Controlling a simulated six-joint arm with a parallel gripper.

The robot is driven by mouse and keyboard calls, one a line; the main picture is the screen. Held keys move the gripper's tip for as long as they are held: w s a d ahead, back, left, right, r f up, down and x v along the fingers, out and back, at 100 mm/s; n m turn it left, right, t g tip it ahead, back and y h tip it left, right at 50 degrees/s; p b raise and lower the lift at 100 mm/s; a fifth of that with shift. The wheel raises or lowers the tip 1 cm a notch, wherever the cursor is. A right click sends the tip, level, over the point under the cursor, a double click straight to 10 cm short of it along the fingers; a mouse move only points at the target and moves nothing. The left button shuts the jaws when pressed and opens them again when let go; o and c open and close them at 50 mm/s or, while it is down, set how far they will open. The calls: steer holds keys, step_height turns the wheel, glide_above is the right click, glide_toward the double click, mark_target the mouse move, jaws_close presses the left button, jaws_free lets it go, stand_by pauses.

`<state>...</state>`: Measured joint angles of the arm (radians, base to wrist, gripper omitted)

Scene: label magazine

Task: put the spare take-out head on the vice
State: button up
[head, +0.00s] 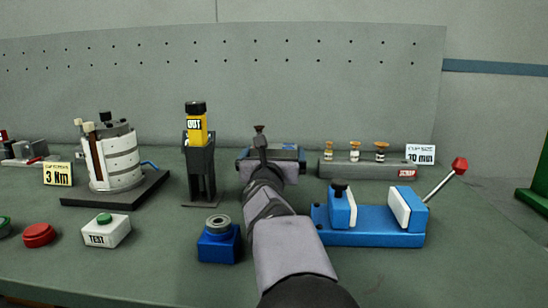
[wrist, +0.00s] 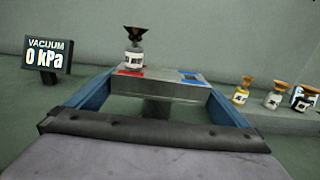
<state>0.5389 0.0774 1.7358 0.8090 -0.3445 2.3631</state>
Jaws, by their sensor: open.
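A grey block (wrist: 165,88) with a red patch and a blue patch, which looks like the take-out head, lies ahead of my gripper in the wrist view. A small pale fitting (wrist: 134,58) with a dark cup stands upright on its left part. My gripper (wrist: 158,80) is open, with one blue finger towards each end of the block; I cannot tell whether they touch it. In the head view my gripper (head: 271,152) partly hides the block. The blue vice (head: 372,238) stands to the right, its two pale-faced jaws apart, with a dark knob on the left jaw and a red-tipped lever.
A grey rack (head: 365,169) with several cup fittings stands behind the vice. A black stand (head: 200,170) with a yellow OUT piece is left of my arm. A blue block (head: 218,244) with a ring stands in front. A vacuum sign (wrist: 45,55) reads 0 kPa.

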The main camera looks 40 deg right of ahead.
steer(key=shift+x, duration=1.8)
steer(key=shift+r, duration=0.1)
steer(key=c, duration=1.2)
steer(key=shift+r+p, duration=0.15)
steer(key=shift+p, duration=0.15)
step_height(320, 180, up, 28)
steer(key=p, duration=2.1)
